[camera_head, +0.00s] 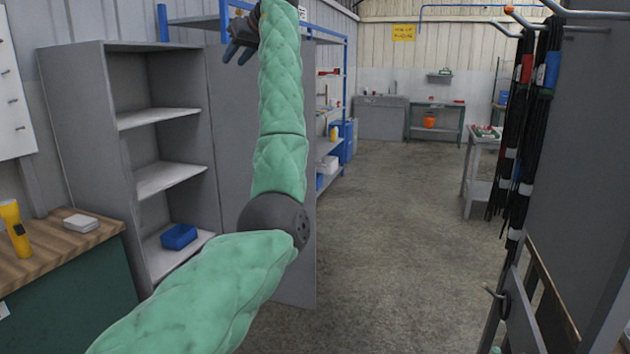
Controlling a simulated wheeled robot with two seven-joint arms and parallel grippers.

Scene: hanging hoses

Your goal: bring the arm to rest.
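My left arm, in a green quilted cover, comes in from the lower left, bends at a dark grey joint and rises nearly upright. My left gripper (239,52) is at the top of the picture, left of the forearm and in front of the shelving. Its two dark fingers point down and look apart, with nothing seen between them. My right gripper is not in view. Black hoses (543,75) with red, blue and white bands hang from hooks at the right, well away from the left gripper.
A grey shelf unit (85,122) holding a blue bin (179,237) stands behind my arm. A wooden-topped bench (65,247) with a yellow flashlight (14,229) is at the left. A grey panel (580,190) fills the right side. The middle floor (390,240) is clear.

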